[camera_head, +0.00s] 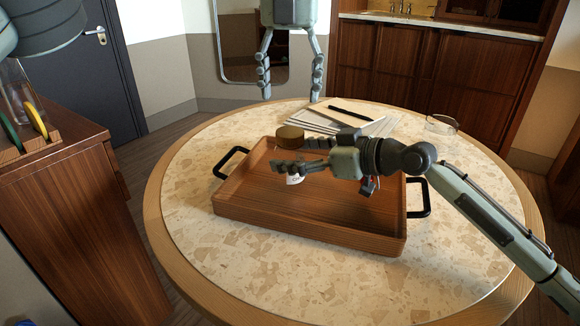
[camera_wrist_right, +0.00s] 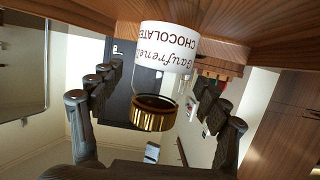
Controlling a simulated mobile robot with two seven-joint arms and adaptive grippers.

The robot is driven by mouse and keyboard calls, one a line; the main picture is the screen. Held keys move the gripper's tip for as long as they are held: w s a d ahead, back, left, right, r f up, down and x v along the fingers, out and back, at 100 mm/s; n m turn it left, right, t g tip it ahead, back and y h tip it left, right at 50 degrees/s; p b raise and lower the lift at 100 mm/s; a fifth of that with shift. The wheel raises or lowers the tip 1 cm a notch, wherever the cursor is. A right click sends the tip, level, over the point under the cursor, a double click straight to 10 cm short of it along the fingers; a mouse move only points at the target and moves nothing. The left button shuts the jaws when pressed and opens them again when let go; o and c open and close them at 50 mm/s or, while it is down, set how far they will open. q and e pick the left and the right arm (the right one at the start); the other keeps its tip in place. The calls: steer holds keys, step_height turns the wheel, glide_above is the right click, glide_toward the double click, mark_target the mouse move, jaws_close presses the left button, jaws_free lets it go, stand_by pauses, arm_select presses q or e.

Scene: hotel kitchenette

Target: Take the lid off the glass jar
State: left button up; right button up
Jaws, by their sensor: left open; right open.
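The glass jar stands upright in the wooden tray (camera_head: 330,222), its brown lid (camera_head: 290,132) on top. Only a bit of its white label (camera_head: 294,180) shows below my right gripper (camera_head: 300,158), which hides most of the glass. In the right wrist view the jar appears upside down, with its lettered label (camera_wrist_right: 170,45) and gold-brown lid (camera_wrist_right: 153,114). My right gripper (camera_wrist_right: 160,76) is open, one finger on each side of the jar, with gaps visible. My left gripper (camera_head: 290,98) is open and empty, pointing down above and beyond the lid.
The tray has black handles (camera_head: 418,197) at both ends and sits on a round speckled table (camera_head: 300,275). Papers with a black pen (camera_head: 350,112) and a clear glass dish (camera_head: 441,124) lie behind it. A wooden cabinet (camera_head: 75,200) stands left. The table's front is clear.

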steer(key=shift+w+a+f, duration=0.2)
steer(key=shift+w+a, duration=0.15)
steer(key=shift+a, duration=0.15)
